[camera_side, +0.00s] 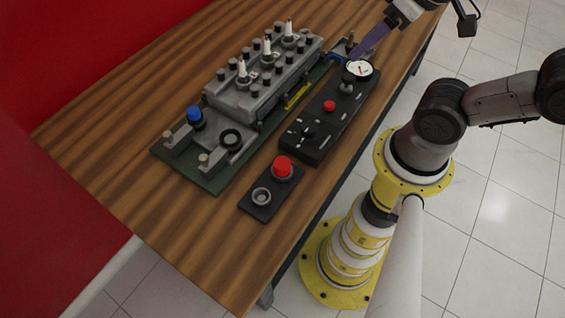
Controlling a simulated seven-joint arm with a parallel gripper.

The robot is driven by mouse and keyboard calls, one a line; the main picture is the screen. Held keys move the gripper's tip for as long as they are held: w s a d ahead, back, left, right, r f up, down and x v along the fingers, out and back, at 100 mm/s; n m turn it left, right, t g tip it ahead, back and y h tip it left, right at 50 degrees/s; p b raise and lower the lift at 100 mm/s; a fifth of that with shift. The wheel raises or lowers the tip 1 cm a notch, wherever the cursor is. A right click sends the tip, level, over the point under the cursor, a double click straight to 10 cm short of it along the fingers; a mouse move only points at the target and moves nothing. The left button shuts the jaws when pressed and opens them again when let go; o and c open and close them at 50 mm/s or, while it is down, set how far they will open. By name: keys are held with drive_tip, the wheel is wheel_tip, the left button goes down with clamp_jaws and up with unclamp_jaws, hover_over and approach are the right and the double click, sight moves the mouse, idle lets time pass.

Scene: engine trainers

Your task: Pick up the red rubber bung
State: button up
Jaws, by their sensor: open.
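The red rubber bung (282,167) appears to be the large red one. It sits upright in one end of a small black block (249,209) near the table's front edge. Beside it the same block has an empty-looking metal ring (261,196). My gripper (391,20) is at the top of the view, beyond the far end of the black panel and well away from the bung. It is open, and nothing touches the bung. A purple strip (371,41) runs from my gripper down towards the dial gauge; I cannot tell whether it is touched.
A grey engine block (262,88) with white plugs stands on a green base (216,185), with a blue cap (194,114) at its near end. A black panel (317,143) carries a smaller red knob (329,106) and a gauge (359,69). The wooden table's (180,240) near left is clear.

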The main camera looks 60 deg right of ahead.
idle(0.3)
drive_tip(key=o, duration=0.4)
drive_tip(key=shift+o, duration=0.2)
